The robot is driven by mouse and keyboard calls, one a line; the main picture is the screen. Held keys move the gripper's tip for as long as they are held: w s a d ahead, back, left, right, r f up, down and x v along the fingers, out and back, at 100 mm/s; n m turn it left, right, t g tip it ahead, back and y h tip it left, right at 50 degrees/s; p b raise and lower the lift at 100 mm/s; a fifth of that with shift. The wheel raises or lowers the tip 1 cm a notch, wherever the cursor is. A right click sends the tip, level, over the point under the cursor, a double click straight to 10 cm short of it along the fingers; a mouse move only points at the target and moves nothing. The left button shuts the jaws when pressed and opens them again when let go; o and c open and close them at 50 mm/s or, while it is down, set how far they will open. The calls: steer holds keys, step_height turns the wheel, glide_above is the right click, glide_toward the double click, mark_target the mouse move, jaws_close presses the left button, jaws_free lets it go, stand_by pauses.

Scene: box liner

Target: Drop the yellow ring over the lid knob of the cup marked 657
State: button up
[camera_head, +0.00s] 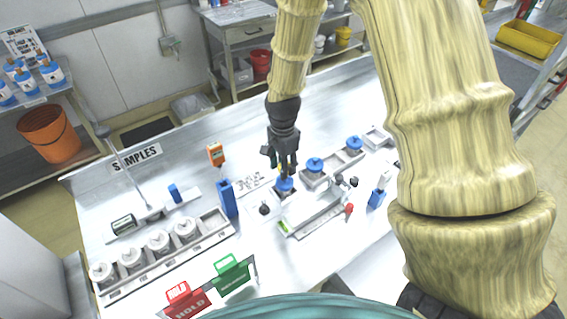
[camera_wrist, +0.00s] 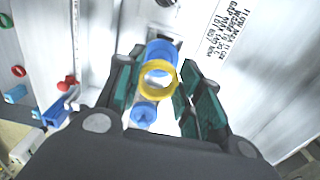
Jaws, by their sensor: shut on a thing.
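My gripper (camera_head: 284,170) is shut on the yellow ring (camera_wrist: 158,90), which sits between the fingertips in the wrist view. The gripper points down over a blue-lidded cup (camera_head: 285,185) near the middle of the bench. In the wrist view a blue lid (camera_wrist: 162,50) shows through and behind the ring, with another blue part (camera_wrist: 143,113) below it. I cannot tell whether the ring touches the lid or is around its knob. Two more blue-lidded cups stand to the right, a nearer one (camera_head: 315,165) and a farther one (camera_head: 354,144). I cannot read 657 on any cup.
A rack of several white cups (camera_head: 159,243) lies at the left. A blue holder (camera_head: 228,198) stands left of my gripper. Red (camera_head: 187,300) and green (camera_head: 232,275) signs stand at the front. A low fixture (camera_head: 310,215) lies just in front of the blue-lidded cups.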

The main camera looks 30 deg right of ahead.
steer(key=shift+w+f+b, duration=0.2)
steer(key=shift+f+b, duration=0.15)
steer(key=shift+f, duration=0.45)
steer(key=shift+s+f, duration=0.15)
steer(key=shift+f, duration=0.5)
steer(key=shift+f+b, duration=0.55)
steer(key=shift+f, duration=0.25)
steer(key=o, duration=1.3)
steer(key=shift+c, duration=0.2)
steer(key=shift+r, duration=0.1)
steer(key=shift+r+p, duration=2.35)
steer(key=shift+r, duration=1.1)
